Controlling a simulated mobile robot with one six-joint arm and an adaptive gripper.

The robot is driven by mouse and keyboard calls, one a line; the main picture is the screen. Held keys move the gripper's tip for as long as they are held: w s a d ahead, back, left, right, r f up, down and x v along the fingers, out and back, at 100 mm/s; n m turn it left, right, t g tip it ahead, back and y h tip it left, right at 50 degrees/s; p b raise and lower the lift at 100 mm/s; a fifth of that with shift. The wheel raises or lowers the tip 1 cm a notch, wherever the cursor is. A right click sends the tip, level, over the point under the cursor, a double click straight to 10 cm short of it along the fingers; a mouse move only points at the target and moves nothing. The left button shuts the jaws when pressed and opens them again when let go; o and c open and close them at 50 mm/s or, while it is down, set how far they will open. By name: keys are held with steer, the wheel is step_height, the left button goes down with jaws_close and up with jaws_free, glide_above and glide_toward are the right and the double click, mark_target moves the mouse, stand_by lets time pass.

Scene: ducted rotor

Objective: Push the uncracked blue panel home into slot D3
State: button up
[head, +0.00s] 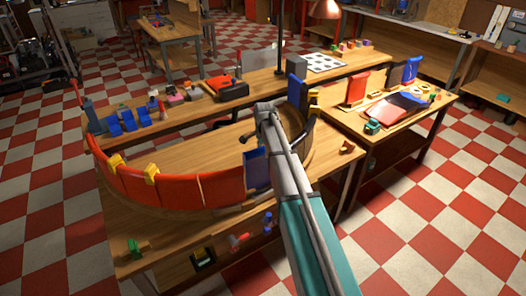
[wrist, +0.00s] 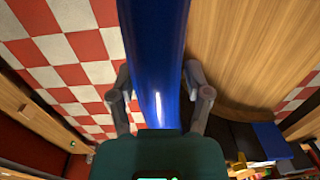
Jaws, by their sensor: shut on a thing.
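My gripper (wrist: 160,105) is shut on a blue panel (wrist: 158,50), with one finger on each side of it. In the head view a blue panel (head: 256,170) stands upright beside the right end of the row of curved red panels (head: 177,188) on the round wooden ring. My arm hides part of the area to its right, and the gripper's grip is hard to make out there. No slot label is legible, so I cannot tell which slot is D3 or how deep the panel sits. No crack shows on the held panel.
Another blue panel (head: 297,90) stands at the ring's far right. Yellow clamps (head: 150,173) sit on the red panels. A side table (head: 400,125) holds a red panel (head: 356,88), a blue panel (head: 411,70) and a tray. Small parts and tools line the back bench. Checkered floor lies open at right.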

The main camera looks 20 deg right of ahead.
mark_target(264, 161)
steer(key=shift+f+b, duration=0.8)
steer(key=shift+f, duration=0.25)
steer(key=shift+f+b, duration=2.1)
steer(key=shift+f, duration=0.05)
steer(key=shift+r, duration=0.1)
steer(key=o, duration=1.1)
steer(key=shift+o, duration=0.2)
steer(key=shift+r+p, duration=0.2)
steer(key=shift+p, duration=0.1)
step_height(264, 161, up, 10)
steer(key=p, duration=0.9)
steer(key=shift+f, duration=0.2)
steer(key=shift+f+g, duration=0.15)
steer(key=shift+g, duration=0.15)
